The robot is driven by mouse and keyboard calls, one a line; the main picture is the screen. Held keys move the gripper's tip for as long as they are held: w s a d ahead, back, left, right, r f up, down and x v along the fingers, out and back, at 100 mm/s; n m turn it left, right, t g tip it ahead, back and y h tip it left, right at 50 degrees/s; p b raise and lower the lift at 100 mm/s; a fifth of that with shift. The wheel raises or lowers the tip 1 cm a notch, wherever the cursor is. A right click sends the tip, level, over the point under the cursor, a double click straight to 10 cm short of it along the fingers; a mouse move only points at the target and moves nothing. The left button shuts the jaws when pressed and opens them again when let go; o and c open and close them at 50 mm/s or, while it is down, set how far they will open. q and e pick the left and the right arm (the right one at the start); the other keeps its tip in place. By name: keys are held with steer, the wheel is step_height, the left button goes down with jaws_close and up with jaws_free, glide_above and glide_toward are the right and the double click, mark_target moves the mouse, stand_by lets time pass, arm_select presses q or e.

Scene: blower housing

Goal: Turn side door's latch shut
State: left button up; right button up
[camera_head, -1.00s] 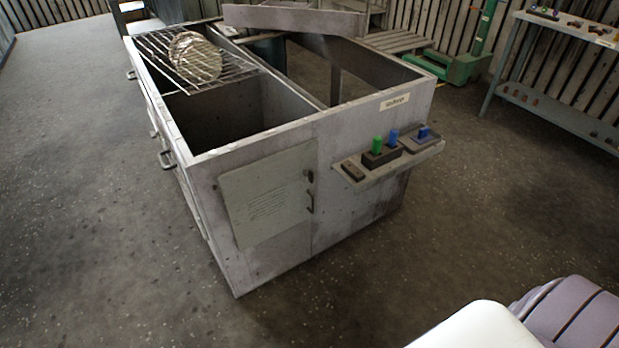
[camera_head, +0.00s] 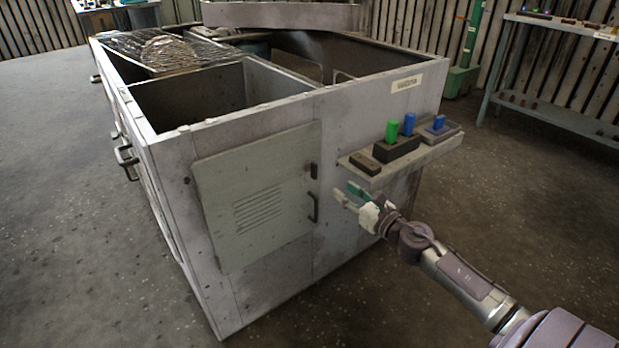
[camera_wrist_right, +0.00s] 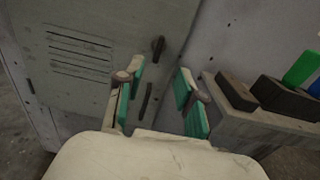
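The side door (camera_head: 255,195) is a pale grey panel with louvre slots on the near face of the metal housing (camera_head: 190,230). It lies about flush with that face. Its dark latch (camera_head: 314,170) is a short upright bar at the door's right edge, above a dark pull handle (camera_head: 314,207). The right wrist view shows the latch (camera_wrist_right: 158,48) and the handle (camera_wrist_right: 145,101) too. My right gripper (camera_head: 345,194) is open and empty, right of the handle and just below the shelf, apart from the latch. In the wrist view its green-padded fingers (camera_wrist_right: 158,95) stand wide apart. My left gripper is not in view.
A small shelf (camera_head: 375,178) juts out right of the door, close to my right gripper, carrying dark blocks with green and blue pieces. A workbench (camera_head: 560,112) stands at back right. Floor is clear in front.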

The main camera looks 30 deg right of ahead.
mark_target(317, 168)
steer(key=w, duration=0.8)
steer(key=w+a+b, duration=0.1)
steer(key=w, duration=0.3)
steer(key=shift+w, duration=0.35)
steer(key=shift+w+r, duration=0.1)
steer(key=shift+w, duration=0.35)
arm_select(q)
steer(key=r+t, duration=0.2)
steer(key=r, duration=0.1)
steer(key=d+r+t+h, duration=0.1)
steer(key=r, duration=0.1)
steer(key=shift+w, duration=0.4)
arm_select(e)
steer(key=c, duration=0.7)
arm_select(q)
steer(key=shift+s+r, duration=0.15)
arm_select(e)
steer(key=shift+s+r, duration=0.15)
jaws_close()
